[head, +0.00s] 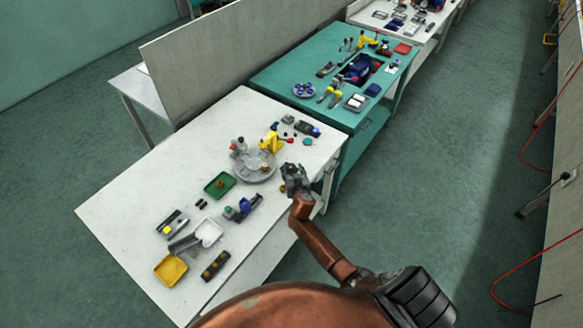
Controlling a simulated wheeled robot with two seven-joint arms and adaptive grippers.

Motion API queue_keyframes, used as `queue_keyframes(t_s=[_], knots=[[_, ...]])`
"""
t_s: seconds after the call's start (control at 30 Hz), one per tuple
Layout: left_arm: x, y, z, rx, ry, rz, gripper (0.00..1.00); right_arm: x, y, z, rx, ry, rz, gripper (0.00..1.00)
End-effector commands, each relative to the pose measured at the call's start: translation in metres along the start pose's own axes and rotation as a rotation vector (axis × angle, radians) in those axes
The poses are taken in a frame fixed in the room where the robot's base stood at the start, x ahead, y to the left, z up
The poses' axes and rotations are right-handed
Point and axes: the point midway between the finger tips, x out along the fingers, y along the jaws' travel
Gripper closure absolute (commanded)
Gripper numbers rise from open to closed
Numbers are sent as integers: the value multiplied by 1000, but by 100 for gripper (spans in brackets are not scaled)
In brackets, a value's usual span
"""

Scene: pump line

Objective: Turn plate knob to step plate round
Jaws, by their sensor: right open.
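The round grey plate (253,168) lies on the white table, with small parts on and around it. A yellow device (270,141) with a red-tipped lever stands at its far right edge. Which part is the plate knob is too small to tell. My right gripper (292,172) is open just right of the plate, above the table's right edge. I cannot tell whether it touches anything. A small brass-coloured part shows beside it, partly hidden. My left gripper is out of view.
On the white table (120,206) are a green tray (219,185), a yellow tray (170,270), a white tray (209,232) and a blue-grey device (243,208). A grey panel (230,60) stands behind. A teal table (280,83) with tools adjoins the far end.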

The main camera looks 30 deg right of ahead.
Motion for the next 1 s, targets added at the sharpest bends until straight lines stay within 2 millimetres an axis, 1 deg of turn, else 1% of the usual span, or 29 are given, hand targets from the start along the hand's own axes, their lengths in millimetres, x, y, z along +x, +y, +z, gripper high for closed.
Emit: queue_keyframes(t_s=[0.03,0.1,0.23,0.37,0.6,1.0], knots=[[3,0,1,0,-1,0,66,9,0,0,-3,0,1,57],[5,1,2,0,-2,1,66,18,0,1,-3,0,0,57],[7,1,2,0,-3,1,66,29,1,1,-2,-1,1,57],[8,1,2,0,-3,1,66,32,0,0,-1,0,0,57],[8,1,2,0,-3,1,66,32,0,0,-1,0,0,58],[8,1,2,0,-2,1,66,32,0,0,-1,-1,1,85]])
